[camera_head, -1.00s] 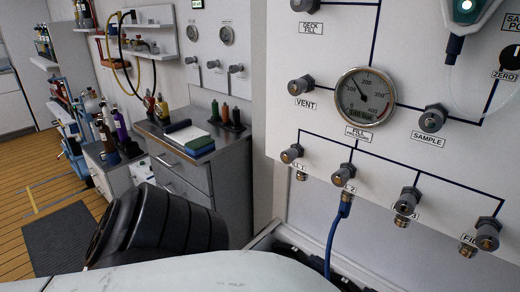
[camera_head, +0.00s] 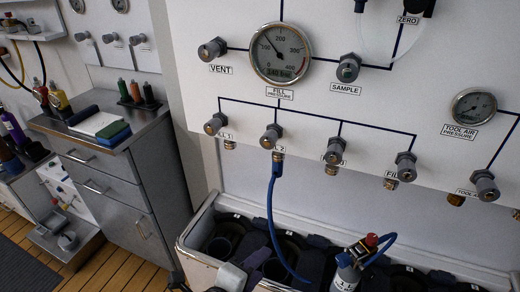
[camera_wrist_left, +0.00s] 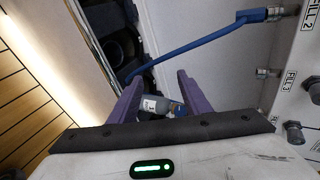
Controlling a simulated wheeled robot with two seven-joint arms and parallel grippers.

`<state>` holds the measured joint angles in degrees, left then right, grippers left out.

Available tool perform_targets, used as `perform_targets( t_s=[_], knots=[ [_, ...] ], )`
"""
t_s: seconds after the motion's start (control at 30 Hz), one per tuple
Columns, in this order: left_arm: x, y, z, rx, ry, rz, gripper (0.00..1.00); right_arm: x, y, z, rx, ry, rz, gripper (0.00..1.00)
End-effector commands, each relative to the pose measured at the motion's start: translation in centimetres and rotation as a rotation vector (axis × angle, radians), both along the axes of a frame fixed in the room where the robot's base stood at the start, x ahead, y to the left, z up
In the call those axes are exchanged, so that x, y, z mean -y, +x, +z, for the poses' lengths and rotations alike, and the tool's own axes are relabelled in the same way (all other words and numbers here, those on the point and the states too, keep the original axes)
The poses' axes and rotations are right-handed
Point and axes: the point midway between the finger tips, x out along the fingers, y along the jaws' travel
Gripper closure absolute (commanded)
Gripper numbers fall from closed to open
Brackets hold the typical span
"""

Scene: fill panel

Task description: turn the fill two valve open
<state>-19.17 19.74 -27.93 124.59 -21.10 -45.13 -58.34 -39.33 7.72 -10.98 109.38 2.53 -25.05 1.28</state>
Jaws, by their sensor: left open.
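The fill two valve (camera_head: 271,136) is a grey and brass knob on the white panel, second from left in the lower row. A blue hose (camera_head: 273,200) hangs from the fitting below it. The "FILL 2" label (camera_wrist_left: 303,13) and the hose (camera_wrist_left: 190,48) also show in the left wrist view. My left gripper (camera_head: 260,266) is low in the head view, partly cut off, in front of the crate and well below the valve. In the left wrist view, the purple fingers of the left gripper (camera_wrist_left: 160,78) are apart, not touching the valve. My right gripper is not in view.
An open crate (camera_head: 186,252) with dark fittings stands below the panel. A cylinder (camera_head: 346,276) with a red-topped fitting and blue hose stands there. Other knobs, the fill pressure gauge (camera_head: 281,53) and the vent valve (camera_head: 212,48) surround the valve. A grey cabinet (camera_head: 150,185) stands left.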

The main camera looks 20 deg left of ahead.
Motion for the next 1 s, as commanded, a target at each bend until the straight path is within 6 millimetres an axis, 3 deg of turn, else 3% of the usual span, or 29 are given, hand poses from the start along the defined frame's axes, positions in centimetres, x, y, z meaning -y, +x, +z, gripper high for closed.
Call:
perform_targets(
  t_s=[0.03,0.2,0.3,0.4,0.5,0.67,0.87,1.0],
  knots=[
    [0.0,1.3,3.5,0.103,0.202,-0.096,0.56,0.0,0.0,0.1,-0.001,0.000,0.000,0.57],
    [-0.6,3.2,13.2,0.368,0.890,-0.299,0.56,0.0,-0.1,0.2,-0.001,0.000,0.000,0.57],
    [-1.2,3.3,17.9,0.462,1.220,-0.338,0.56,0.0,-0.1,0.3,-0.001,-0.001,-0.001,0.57],
    [-1.8,3.0,21.2,0.509,1.465,-0.345,0.56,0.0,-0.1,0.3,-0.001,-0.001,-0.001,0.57],
    [-2.3,2.6,23.3,0.527,1.618,-0.339,0.56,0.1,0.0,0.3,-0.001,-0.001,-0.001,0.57],
    [-2.6,2.9,24.1,0.530,1.703,-0.333,0.56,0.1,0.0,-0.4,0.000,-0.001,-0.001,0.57],
    [-2.6,4.9,23.7,0.533,1.703,-0.328,0.56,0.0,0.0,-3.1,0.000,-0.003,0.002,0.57],
    [-2.7,7.7,24.4,0.527,1.704,-0.334,0.56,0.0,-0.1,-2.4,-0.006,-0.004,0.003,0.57]
  ],
)
